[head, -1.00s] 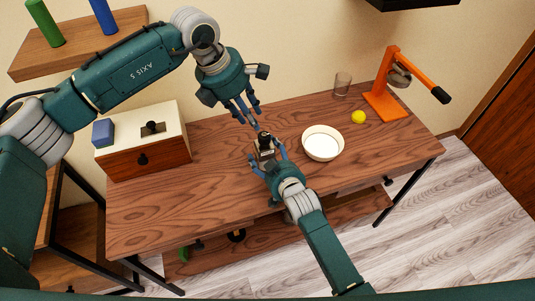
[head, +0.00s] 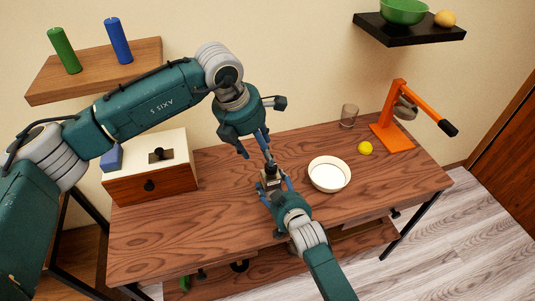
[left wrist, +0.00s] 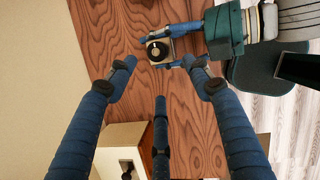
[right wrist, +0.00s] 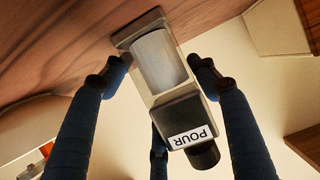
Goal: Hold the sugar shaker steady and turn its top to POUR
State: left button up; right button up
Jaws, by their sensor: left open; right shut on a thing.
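The sugar shaker (head: 271,178) stands upright on the wooden table, left of the white bowl. The right wrist view shows its pale body (right wrist: 155,62) and its dark square top (right wrist: 180,117) with a POUR label (right wrist: 190,137) and a black knob (right wrist: 203,155). My right gripper (head: 276,187) is shut on the shaker's body, with fingers on both sides. My left gripper (head: 258,156) is open, just above and behind the shaker. In the left wrist view, the black round knob (left wrist: 158,50) shows beyond my spread, empty fingers (left wrist: 159,64). A pointer setting is too small to tell.
A white bowl (head: 330,186) stands right of the shaker. A yellow ball (head: 365,148), a glass (head: 348,115) and an orange press (head: 393,134) are farther right. A wooden box (head: 146,186) with a white top stands at left. The table's front left is clear.

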aim_at(271, 169)
pick_arm(q)
jog(key=d+f+n, duration=0.1)
jog(key=f+n, duration=0.1)
jog(key=f, duration=0.1)
jog(key=w+d+f+n+t+y, duration=0.1)
jog(key=f+n, duration=0.2)
jog(key=w+d+f+n+t, duration=0.1)
jog(key=f+n, duration=0.1)
jog(key=f, duration=0.1)
jog(key=shift+w+f+n+y, duration=0.2)
jog(key=shift+f+n+y, duration=0.1)
jog(key=shift+n, duration=0.1)
dwell(0.4)
jog(key=shift+r, duration=0.15)
jog(key=c, duration=1.1)
